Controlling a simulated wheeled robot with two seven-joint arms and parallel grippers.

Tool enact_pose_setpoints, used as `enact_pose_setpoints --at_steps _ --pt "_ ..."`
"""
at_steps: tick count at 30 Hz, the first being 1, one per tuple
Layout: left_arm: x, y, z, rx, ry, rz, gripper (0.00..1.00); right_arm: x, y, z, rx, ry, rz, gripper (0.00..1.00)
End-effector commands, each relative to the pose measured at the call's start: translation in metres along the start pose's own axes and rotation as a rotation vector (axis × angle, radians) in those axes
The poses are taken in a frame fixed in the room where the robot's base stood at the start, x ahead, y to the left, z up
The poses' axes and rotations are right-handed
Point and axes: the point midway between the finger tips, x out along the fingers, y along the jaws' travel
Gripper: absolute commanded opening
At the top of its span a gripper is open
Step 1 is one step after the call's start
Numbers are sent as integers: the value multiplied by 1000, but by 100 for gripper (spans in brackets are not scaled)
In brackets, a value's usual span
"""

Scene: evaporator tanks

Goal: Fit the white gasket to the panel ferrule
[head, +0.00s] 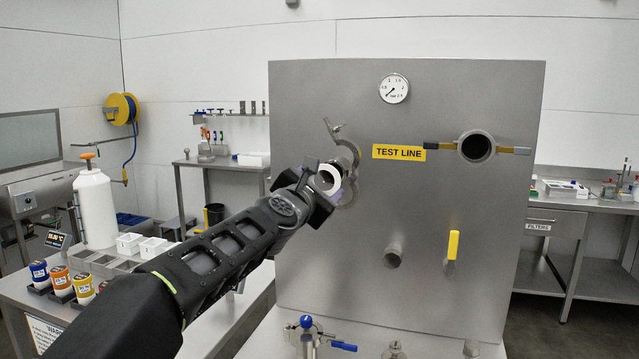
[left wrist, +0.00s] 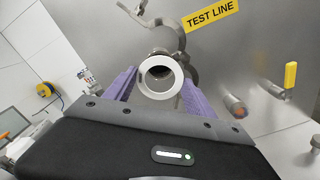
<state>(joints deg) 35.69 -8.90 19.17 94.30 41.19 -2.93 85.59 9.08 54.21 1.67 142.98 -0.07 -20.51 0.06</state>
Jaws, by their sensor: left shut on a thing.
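The white gasket (head: 318,183) is a ring held in my left gripper (head: 329,184), in front of the panel's left side. In the left wrist view the gasket (left wrist: 160,94) faces the camera between the two purple fingers of my left gripper (left wrist: 158,80). The panel ferrule is mostly hidden behind the gasket and gripper; I cannot tell whether they touch. An open grey clamp (head: 353,151) hangs around that spot, and the clamp (left wrist: 172,25) also shows above the gasket in the left wrist view. My right gripper is in neither view.
The steel panel (head: 450,115) carries a gauge (head: 394,88), a TEST LINE label (head: 398,152), a round port (head: 476,147), a pipe stub (head: 393,256) and a yellow-handled valve (head: 453,246). A blue-handled valve (head: 308,323) stands below. A side bench with colored cups (head: 60,279) is at left.

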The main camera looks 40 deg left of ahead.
Motion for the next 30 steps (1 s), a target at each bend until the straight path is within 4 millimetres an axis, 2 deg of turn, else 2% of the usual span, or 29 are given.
enact_pose_setpoints --at_steps 13,30 --pt "39 0 1 -1 0 0 26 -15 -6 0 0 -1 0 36" --pt "45 0 0 0 0 1 26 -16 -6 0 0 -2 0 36"
